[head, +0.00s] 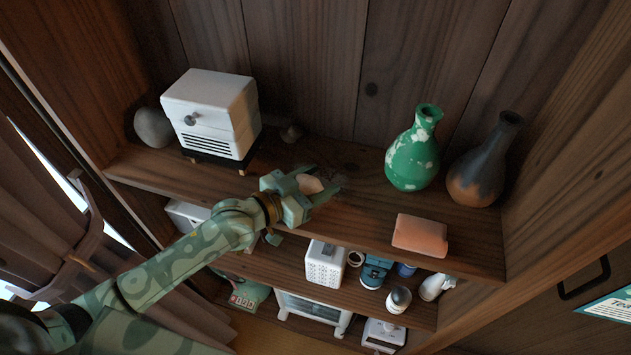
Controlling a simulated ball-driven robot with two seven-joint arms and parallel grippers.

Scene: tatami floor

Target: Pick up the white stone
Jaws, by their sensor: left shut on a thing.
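My left gripper (316,184) reaches in over the upper wooden shelf from the left. It is shut on a small pale, slightly pinkish stone (308,184), which I take for the white stone. The fingers hide part of it, and I cannot tell whether it touches the shelf. My right gripper is not in view.
A white box-shaped appliance (212,105) and a grey round object (153,127) stand at left. A green vase (412,155), a dark vase (480,170) and an orange block (420,235) are at right. Lower shelves hold several items.

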